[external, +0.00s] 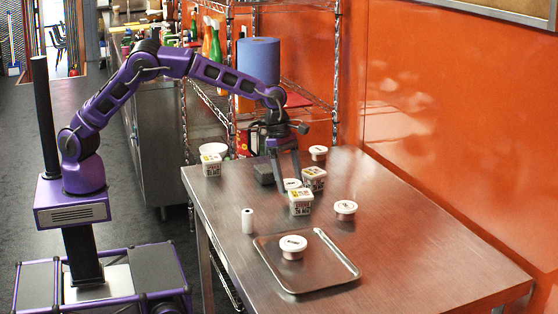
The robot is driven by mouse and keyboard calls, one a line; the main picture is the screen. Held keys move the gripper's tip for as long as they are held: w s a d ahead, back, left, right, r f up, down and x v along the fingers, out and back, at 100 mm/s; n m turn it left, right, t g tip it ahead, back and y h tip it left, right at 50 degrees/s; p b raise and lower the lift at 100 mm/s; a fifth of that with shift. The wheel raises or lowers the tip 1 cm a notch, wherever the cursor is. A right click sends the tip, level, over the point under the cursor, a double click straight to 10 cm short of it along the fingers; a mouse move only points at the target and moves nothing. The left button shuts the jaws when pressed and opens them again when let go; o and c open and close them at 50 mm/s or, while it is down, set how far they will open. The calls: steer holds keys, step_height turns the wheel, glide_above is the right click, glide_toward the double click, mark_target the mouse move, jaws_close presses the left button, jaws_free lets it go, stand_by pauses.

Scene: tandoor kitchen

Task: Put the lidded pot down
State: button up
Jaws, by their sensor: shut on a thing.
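My gripper (288,180) reaches down over the far half of the steel table, its fingers shut on a small white lidded pot (292,184). Part of this pot is hidden by the fingers and by a square tub in front of it. I cannot tell whether it touches the table. Similar round lidded pots stand elsewhere: one on the metal tray (335,278), one right of the tubs (345,207), and one at the back (318,152).
Square labelled tubs (301,202) and (314,178) stand close to my gripper. A third tub (211,164), a white bowl (213,149), a dark block (264,173) and a white cylinder (247,220) are on the table (420,250). Its right side is clear. A wire shelf stands behind.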

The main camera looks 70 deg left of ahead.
steer(key=shift+f, duration=0.85)
steer(key=shift+f, duration=0.1)
steer(key=o, duration=1.2)
steer(key=p+v, duration=0.2)
steer(key=v, duration=1)
steer(key=shift+w, duration=0.1)
